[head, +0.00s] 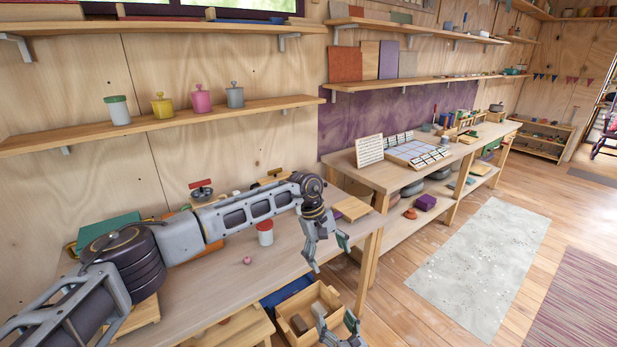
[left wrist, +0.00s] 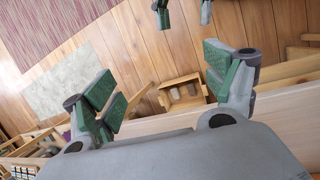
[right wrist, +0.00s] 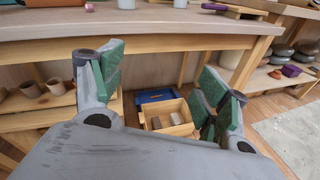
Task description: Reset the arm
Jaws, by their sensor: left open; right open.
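My left arm reaches across the near workbench from the left in the head view. My right gripper (head: 338,330) shows at the bottom edge of the head view, lower, near a wooden crate. Its green-padded fingers are open with nothing between them in the right wrist view (right wrist: 160,85).
The near workbench (head: 200,295) holds a red-lidded jar (head: 265,233) and a small pink ball (head: 247,261). The wooden crate (head: 320,297) with blocks stands on the floor. A second bench (head: 375,178) stands beyond. Shelves line the wall. Floor at right is clear around a pale rug (head: 480,265).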

